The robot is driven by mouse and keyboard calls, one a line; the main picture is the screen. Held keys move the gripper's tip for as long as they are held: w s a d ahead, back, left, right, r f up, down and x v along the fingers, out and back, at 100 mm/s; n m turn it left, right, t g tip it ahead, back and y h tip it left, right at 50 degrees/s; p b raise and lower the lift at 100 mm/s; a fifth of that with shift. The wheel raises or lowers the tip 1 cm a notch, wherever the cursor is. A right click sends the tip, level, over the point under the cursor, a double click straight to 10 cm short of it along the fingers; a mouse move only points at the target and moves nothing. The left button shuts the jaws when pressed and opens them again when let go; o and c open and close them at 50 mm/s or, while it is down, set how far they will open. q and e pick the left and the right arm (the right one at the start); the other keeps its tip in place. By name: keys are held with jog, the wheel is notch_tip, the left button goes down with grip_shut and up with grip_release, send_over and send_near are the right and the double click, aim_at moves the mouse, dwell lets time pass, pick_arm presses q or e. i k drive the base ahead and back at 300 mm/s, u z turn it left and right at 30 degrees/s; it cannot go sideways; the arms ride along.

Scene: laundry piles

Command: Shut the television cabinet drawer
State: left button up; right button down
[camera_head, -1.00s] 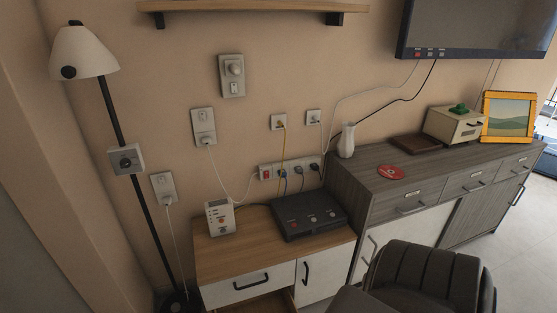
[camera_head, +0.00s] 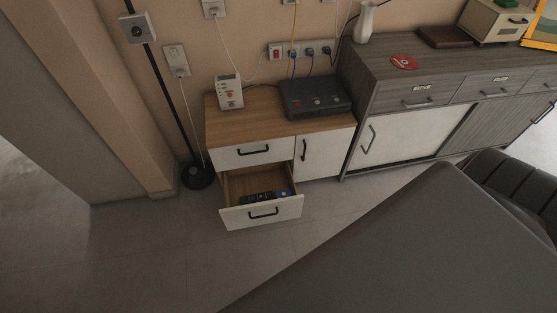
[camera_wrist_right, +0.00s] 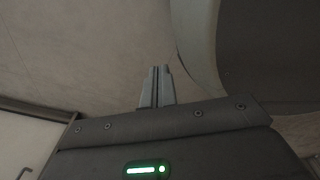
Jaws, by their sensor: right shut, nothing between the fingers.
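The television cabinet (camera_head: 222,127) is a small unit with a wooden top and white fronts, standing against the wall. Its lower drawer (camera_head: 232,217) is pulled open toward me, with a dark handle on its white front and dark items (camera_head: 268,197) inside. The upper drawer (camera_head: 226,158) is shut, and so is the door (camera_head: 325,155) beside it. My right gripper (camera_wrist_right: 157,72) shows in the right wrist view, its fingers together with nothing between them; it touches nothing that I can see. No gripper shows in the head view, and the left gripper is out of sight.
A grey sideboard (camera_head: 365,90) stands to the right of the cabinet. A large dark surface (camera_head: 400,250) and a dark padded chair (camera_head: 515,180) fill the lower right. A lamp base (camera_head: 196,176) stands left of the cabinet. The floor (camera_head: 140,250) in front and left is clear.

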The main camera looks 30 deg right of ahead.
aim_at(259, 192)
jog(key=z, duration=0.8)
